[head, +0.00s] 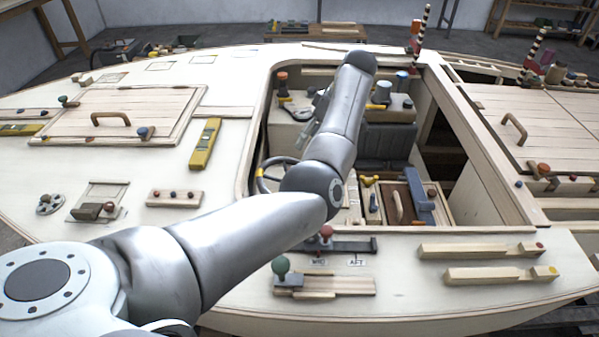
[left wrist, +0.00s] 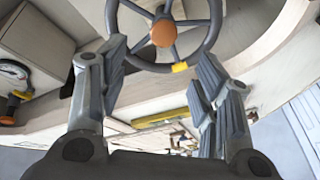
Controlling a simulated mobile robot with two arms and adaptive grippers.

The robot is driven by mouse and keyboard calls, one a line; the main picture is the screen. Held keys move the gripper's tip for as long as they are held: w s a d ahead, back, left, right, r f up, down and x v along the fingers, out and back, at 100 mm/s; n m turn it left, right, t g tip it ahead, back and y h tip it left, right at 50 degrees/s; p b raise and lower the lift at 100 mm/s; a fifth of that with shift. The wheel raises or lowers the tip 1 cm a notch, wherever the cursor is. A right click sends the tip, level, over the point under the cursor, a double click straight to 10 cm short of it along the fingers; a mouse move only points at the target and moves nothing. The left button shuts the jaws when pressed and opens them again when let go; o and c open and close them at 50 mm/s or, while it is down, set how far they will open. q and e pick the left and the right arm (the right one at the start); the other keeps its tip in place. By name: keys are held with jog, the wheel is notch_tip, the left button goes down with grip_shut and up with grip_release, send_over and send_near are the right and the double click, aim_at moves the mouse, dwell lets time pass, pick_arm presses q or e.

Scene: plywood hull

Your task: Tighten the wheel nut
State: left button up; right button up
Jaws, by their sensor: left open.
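The steering wheel (left wrist: 215,22) is dark grey with spokes and a yellow band on its rim. It is at the top of the left wrist view. An orange round nut (left wrist: 164,32) sits at its hub. In the head view the wheel (head: 268,188) stands at the left side of the cockpit, partly hidden by my left arm; I cannot make out the nut there. My left gripper (left wrist: 160,65) is open and empty, its fingers spread on either side of the wheel's lower rim in the picture. I cannot tell whether they touch it. My right gripper is not in view.
The cockpit's wooden coaming (head: 480,150) surrounds the wheel. A gauge (left wrist: 14,72) is left of the wheel in the wrist view. A tool box (head: 440,205) with a blue tool lies right of my arm. A yellow level (head: 205,145) lies on the deck.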

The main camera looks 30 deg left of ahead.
pick_arm(q)
jog(key=a+f, duration=0.1)
jog(key=f, duration=0.2)
jog(key=s+a+f+n, duration=0.1)
jog(key=f, duration=0.3)
jog(key=s+a+f+n, duration=0.1)
jog(key=a+f, duration=0.1)
jog(key=f, duration=0.1)
jog(key=shift+s+f+p, duration=0.15)
jog(key=shift+f+p, duration=0.05)
jog(key=shift+p, duration=0.1)
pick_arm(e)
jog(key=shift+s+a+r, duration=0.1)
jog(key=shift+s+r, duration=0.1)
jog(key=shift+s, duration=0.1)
